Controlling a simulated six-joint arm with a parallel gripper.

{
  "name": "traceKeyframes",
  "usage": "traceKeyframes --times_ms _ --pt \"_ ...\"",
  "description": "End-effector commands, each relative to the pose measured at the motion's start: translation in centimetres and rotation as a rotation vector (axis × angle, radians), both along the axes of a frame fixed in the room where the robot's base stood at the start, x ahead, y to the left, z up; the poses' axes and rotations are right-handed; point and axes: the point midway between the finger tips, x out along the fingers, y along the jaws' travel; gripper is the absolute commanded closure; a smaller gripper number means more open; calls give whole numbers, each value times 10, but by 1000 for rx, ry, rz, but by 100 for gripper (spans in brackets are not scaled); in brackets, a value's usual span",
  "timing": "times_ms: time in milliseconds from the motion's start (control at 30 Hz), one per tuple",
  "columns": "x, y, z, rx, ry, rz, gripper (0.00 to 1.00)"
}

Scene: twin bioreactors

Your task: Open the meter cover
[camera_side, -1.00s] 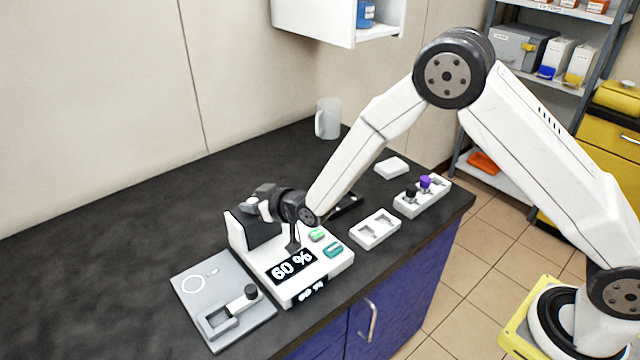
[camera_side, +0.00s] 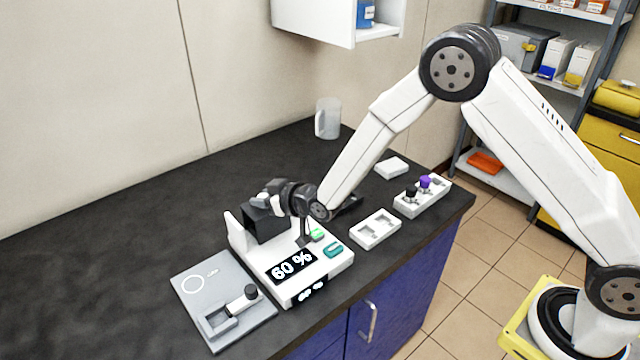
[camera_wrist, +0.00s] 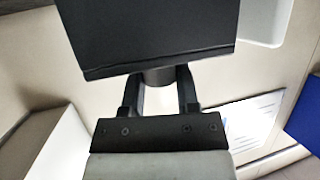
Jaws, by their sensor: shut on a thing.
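The meter (camera_side: 290,292) is a white unit on the dark bench, with a display reading 60 % and a green and a teal button. Its black cover (camera_side: 268,224) stands raised and tilted above the rear of the meter. My gripper (camera_side: 268,196) is at the cover's upper side, reaching it from the right. In the wrist view my gripper (camera_wrist: 158,86) is shut on a short round knob on the cover, and the dark cover (camera_wrist: 150,35) fills the top middle. The cover's hinge and the space beneath it are hidden.
A grey plate (camera_side: 190,290) with a black-knobbed lever adjoins the meter on the left. A white tray (camera_side: 375,229) and a rack (camera_side: 422,198) with black and purple caps stand to the right. A mug (camera_side: 328,118) stands behind. The left bench is clear.

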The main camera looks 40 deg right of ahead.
Motion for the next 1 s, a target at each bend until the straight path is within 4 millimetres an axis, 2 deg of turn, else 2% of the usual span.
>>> traceKeyframes --times_ms 33,200,400,767,800,867,900,1000 --pt "0 -12 -1 -2 1 -5 100" --pt "0 -43 0 -1 1 -5 100" --pt "0 -70 0 0 1 -4 100" --pt "0 -75 0 1 1 0 100" --pt "-1 -75 0 1 1 0 58" --pt "-1 -75 0 1 1 0 38" --pt "0 -75 0 1 1 0 26" --pt "0 -75 0 1 1 0 25"
